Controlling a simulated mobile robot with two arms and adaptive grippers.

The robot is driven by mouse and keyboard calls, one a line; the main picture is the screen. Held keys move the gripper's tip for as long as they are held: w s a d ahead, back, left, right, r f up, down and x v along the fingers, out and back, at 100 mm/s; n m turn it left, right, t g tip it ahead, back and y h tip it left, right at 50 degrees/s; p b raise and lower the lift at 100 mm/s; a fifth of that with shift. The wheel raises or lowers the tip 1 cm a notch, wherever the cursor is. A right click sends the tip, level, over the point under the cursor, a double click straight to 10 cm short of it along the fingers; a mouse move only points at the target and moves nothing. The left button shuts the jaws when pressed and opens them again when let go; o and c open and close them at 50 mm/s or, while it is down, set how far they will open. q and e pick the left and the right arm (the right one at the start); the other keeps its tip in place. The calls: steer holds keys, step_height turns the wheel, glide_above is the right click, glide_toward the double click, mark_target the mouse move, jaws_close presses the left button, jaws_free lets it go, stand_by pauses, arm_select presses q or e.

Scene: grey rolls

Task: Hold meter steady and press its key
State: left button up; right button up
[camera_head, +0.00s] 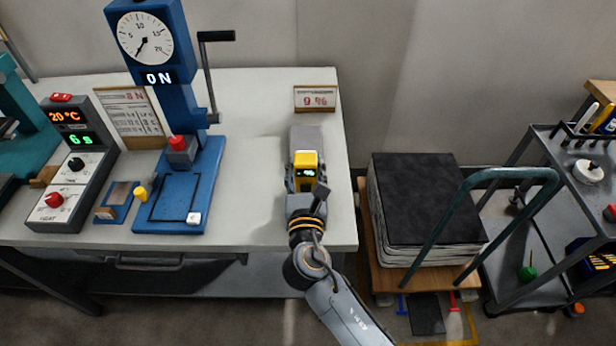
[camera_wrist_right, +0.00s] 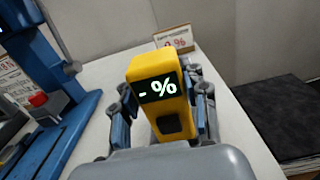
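The yellow meter (camera_head: 306,164) is near the right end of the table. In the right wrist view the meter (camera_wrist_right: 165,95) fills the middle, its dark display reading "- %", with a dark square key (camera_wrist_right: 170,124) below. My right gripper (camera_head: 305,178) is at the meter. Its fingers (camera_wrist_right: 163,108) stand on both sides of it, close to its sides; I cannot tell whether they press on it. What is under the meter is hidden. My left gripper is not in view.
A sign reading 9 % (camera_head: 315,98) stands behind the meter. A blue gauge press (camera_head: 178,190) and a grey control box (camera_head: 70,165) stand to the left. A cart with dark sheets (camera_head: 425,200) is right of the table. The tabletop between press and meter is clear.

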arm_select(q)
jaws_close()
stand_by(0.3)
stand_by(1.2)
